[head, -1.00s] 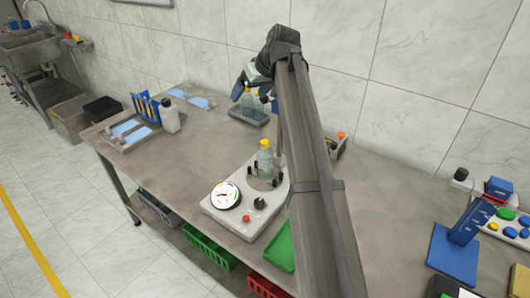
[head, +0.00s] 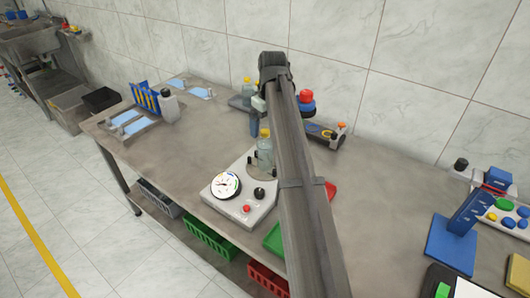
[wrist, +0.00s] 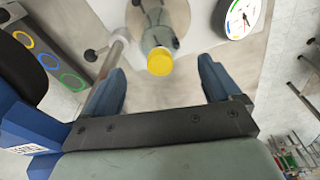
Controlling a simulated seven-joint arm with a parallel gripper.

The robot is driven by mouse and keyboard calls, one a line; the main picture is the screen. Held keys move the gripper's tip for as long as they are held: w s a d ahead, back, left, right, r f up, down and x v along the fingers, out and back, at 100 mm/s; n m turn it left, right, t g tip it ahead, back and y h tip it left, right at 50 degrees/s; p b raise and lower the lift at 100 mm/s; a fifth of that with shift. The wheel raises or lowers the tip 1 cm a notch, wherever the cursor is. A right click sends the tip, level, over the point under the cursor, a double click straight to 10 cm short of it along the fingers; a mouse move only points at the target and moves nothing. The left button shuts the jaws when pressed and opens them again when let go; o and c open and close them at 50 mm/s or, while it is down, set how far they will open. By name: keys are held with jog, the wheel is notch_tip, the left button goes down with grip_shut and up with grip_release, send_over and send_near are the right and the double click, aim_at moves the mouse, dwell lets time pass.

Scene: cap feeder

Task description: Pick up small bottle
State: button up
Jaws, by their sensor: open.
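The small bottle (head: 265,152) is greenish and clear with a yellow cap. It stands upright in the holder of the grey machine (head: 233,212), partly hidden by my arm in the head view. In the wrist view, the bottle (wrist: 158,30) is top centre with its cap towards me. My gripper (wrist: 161,68) has its two blue fingers apart, one on each side of the cap in the picture. I cannot tell how far the fingertips are from the bottle. In the head view, my gripper (head: 255,124) hangs behind the bottle, mostly hidden by my arm.
The machine has a round dial (head: 226,185) and a black knob (head: 259,193). Other yellow-capped bottles (head: 247,90) stand at the back. A red-topped blue object (head: 306,100) is right of my arm.

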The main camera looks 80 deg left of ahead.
aim_at(264, 140)
jog(key=shift+s+a+f, duration=0.1)
jog(key=shift+a+f, duration=0.05)
jog(key=shift+f, duration=1.6)
jog(key=shift+s+a+f, duration=0.1)
jog(key=shift+f, duration=1.65)
jog(key=shift+c, duration=0.5)
grip_shut()
